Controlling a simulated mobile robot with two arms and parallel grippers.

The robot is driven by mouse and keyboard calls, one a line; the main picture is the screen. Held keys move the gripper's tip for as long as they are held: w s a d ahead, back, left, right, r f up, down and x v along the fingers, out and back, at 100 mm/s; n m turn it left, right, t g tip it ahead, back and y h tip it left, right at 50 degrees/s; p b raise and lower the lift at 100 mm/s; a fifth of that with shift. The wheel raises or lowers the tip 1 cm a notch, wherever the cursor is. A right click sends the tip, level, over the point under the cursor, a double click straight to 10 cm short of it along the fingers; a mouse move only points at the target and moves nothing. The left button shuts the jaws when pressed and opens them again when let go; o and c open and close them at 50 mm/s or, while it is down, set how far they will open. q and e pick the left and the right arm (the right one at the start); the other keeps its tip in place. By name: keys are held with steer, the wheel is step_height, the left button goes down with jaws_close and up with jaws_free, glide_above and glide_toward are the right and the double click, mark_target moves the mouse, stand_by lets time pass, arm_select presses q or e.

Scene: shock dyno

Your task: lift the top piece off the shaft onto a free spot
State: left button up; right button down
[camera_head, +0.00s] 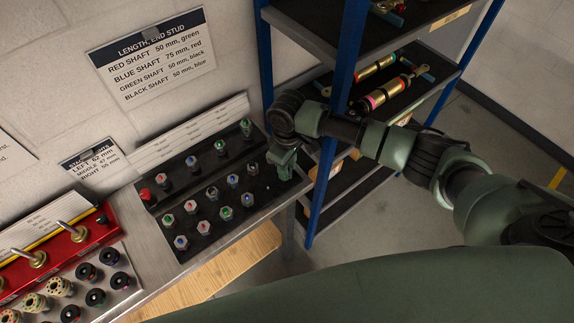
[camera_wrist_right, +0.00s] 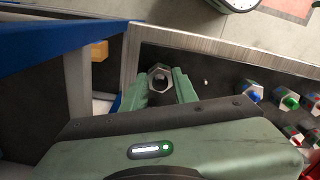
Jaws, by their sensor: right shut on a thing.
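My right gripper (camera_head: 284,172) is over the right end of the black board in the head view. In the right wrist view its two fingers (camera_wrist_right: 160,88) are closed on a grey hexagonal piece (camera_wrist_right: 159,75) with a dark hole in its middle. I cannot tell whether this piece touches the board. A red fixture (camera_head: 62,252) at the left carries silver shafts with gold pieces (camera_head: 37,260) on them, one more gold piece standing farther right (camera_head: 79,234). My left gripper is not in view.
The black board (camera_head: 232,232) holds several hexagonal end pieces with coloured tops (camera_head: 191,206). A bare spot with a small pin (camera_head: 267,187) lies left of my gripper. A blue-post shelf (camera_head: 322,190) stands close on the right.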

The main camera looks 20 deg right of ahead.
steer(key=c, duration=1)
jaws_free()
steer(key=shift+r, duration=0.1)
step_height(320, 180, up, 8)
steer(key=shift+f+b, duration=0.2)
steer(key=shift+b, duration=0.7)
